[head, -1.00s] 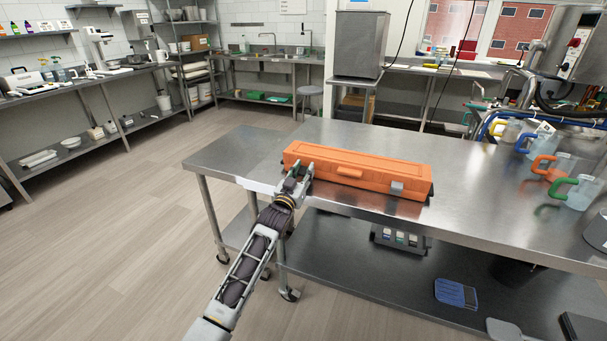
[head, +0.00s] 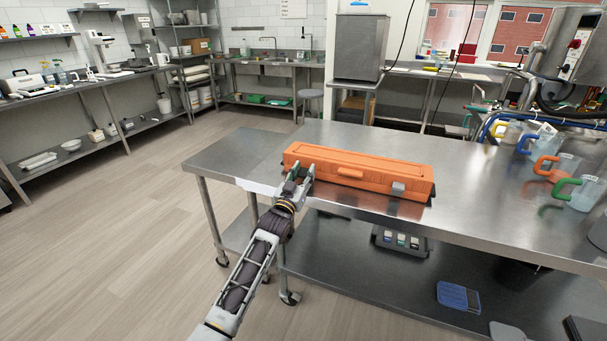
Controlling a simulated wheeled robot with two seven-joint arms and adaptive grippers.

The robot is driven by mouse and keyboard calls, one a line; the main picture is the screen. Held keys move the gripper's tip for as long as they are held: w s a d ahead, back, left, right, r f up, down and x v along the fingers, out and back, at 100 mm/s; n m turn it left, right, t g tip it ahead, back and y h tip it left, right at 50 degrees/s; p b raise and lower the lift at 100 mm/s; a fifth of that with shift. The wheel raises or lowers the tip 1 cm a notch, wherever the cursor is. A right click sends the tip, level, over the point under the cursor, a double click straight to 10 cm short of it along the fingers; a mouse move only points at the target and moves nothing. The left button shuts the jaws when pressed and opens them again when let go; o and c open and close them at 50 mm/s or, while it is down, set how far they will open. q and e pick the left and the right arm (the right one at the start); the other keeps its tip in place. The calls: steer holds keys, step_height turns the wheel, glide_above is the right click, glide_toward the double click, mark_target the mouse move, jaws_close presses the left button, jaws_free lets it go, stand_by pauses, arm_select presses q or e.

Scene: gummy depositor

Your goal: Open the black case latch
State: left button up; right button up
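A long orange case (head: 375,168) lies closed on the steel table; no black case shows. Its front has an orange handle (head: 350,173) in the middle and a grey latch (head: 398,188) near the right end, which looks shut. My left gripper (head: 302,171) is at the left end of the case's front, with its two fingertips apart against or just before the case. The gripper covers that part of the front, so any latch there is hidden, and I cannot tell whether it touches. My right gripper is not in view.
The steel table (head: 480,205) has free room around the case. Clear jugs with coloured handles, such as a green-handled jug (head: 585,195), stand at its right. A blue-grey scale-like item (head: 458,296) lies on the lower shelf. Open floor (head: 110,240) is at left.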

arm_select(q)
steer(key=shift+o, duration=1.2)
steer(key=shift+s+f, duration=0.1)
steer(key=shift+s, duration=0.05)
steer(key=v, duration=1.1)
steer(key=shift+s+a, duration=0.15)
steer(key=shift+s, duration=0.15)
